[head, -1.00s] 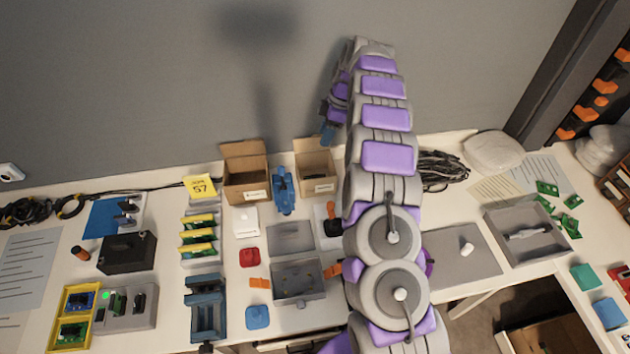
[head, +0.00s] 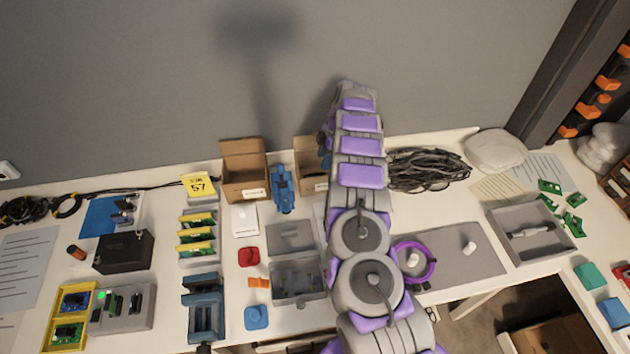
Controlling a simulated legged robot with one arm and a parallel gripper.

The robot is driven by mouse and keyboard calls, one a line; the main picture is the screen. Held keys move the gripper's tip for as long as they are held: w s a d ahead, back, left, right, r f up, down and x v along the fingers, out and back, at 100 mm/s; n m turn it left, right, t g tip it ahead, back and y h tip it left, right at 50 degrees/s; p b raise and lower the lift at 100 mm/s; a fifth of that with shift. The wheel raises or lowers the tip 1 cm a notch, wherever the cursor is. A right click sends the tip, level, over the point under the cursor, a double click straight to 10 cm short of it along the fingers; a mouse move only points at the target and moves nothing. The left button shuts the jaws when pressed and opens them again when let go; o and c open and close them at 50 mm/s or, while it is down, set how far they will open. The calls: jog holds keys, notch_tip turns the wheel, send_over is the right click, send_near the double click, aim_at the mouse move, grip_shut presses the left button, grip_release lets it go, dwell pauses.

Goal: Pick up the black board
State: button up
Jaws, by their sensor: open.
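I cannot make out a clear black board in the head view. The right carton (head: 308,180) is open and partly hidden behind my arm; its inside is dark and I cannot tell what lies in it. Small dark upright pieces stand in a grey holder (head: 124,318) at the front left, beside a green light. My gripper (head: 322,143) is open; only a small bluish part of it shows at the left edge of my arm, above the right carton. Its fingertips are hidden, and nothing is seen held.
The left carton (head: 244,182) stands open beside a blue tool (head: 283,190). A black box (head: 123,252), grey bin (head: 297,280), purple ring (head: 414,262) and black cable bundle (head: 428,168) lie on the white table. A grey tray (head: 530,232) is at right.

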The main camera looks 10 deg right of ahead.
aim_at(315, 174)
jog(key=b+x, duration=0.2)
jog(key=x, duration=0.6)
jog(key=shift+w+a+f, duration=0.1)
jog(key=shift+w+a, duration=0.05)
jog(key=shift+a, duration=0.1)
grip_shut()
